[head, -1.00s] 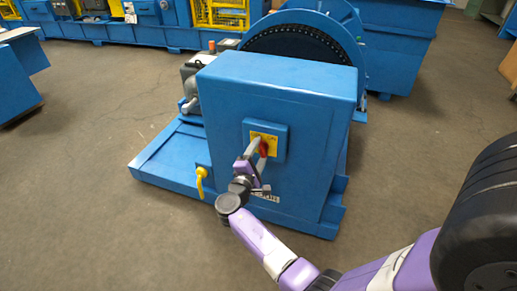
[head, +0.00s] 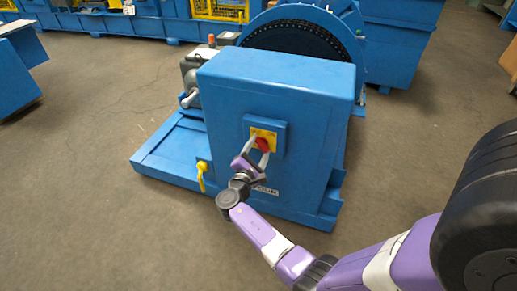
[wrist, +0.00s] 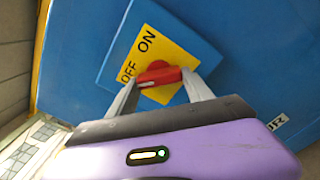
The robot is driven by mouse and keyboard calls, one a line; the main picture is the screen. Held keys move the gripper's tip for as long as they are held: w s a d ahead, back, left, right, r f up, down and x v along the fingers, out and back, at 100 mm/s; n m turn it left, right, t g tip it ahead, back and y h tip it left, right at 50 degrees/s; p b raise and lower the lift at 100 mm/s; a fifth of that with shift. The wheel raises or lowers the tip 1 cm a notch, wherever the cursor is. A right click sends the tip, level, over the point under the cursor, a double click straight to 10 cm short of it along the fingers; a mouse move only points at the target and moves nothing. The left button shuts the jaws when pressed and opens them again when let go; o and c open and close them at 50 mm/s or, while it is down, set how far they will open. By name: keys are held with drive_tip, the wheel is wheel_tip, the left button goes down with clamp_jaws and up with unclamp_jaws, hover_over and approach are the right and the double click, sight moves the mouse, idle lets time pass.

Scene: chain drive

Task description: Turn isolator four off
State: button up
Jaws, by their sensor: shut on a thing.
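The isolator is a red rotary handle (head: 263,144) on a yellow plate on the front of a blue cabinet. In the wrist view the red handle (wrist: 158,77) lies nearly level across the picture, its left end beside the word OFF on the yellow plate (wrist: 180,53). The word ON is above it. My gripper (head: 258,150) is shut on the handle, with one grey finger at each end in the wrist view.
The blue cabinet (head: 275,85) stands on a blue base (head: 165,160) with a yellow hook-shaped part (head: 201,175) at its lower left. A white label low on the cabinet is partly hidden by my arm. A large chain wheel (head: 300,42) stands behind.

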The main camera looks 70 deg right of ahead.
drive_tip(key=shift+f, duration=0.1)
drive_tip(key=o, duration=1.4)
drive_tip(key=shift+c, duration=0.2)
drive_tip(key=a+p, duration=0.1)
drive_tip(key=a, duration=0.7)
drive_tip(key=shift+s, duration=0.3)
drive_tip(key=shift+w, duration=0.1)
